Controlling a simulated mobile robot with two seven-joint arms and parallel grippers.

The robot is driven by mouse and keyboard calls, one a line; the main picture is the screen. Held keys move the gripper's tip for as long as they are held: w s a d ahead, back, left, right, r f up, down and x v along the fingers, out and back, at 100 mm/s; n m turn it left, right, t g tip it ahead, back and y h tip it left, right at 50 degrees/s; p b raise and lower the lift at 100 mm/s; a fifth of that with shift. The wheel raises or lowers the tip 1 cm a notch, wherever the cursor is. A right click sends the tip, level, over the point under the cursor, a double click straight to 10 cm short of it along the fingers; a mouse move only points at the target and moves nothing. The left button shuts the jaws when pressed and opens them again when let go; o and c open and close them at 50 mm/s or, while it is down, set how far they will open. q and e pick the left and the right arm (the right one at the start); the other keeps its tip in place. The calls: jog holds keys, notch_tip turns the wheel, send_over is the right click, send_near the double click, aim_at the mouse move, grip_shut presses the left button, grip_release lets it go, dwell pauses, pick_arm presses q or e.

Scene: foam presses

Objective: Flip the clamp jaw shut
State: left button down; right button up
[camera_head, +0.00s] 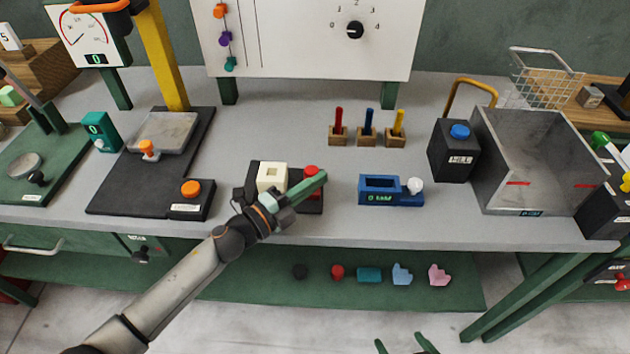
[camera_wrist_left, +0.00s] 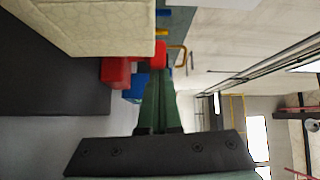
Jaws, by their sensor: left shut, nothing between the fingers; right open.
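The clamp has a dark base (camera_head: 315,207) near the front edge of the bench, with a cream block (camera_head: 272,174) on its left part and a red part (camera_head: 312,169) on its right. My left gripper (camera_head: 322,175) is shut and empty, its green fingers at the red part and hiding some of the clamp. Whether they touch it I cannot tell. In the left wrist view the shut fingers (camera_wrist_left: 158,62) point past the cream block (camera_wrist_left: 90,22), close to a red piece (camera_wrist_left: 115,72). My right gripper (camera_head: 408,346) is open at the bottom edge, low in front of the bench.
A blue gauge (camera_head: 391,192) with a white knob stands right of the clamp. A black press base (camera_head: 130,190) is to the left. Three small wooden holders (camera_head: 367,136) stand behind. A shelf (camera_head: 370,296) below holds several coloured pieces. Bare bench lies between clamp and holders.

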aim_at(306, 174)
pick_arm(q)
jog(key=a, duration=0.5)
jog(key=shift+d, duration=0.2)
dwell(0.3)
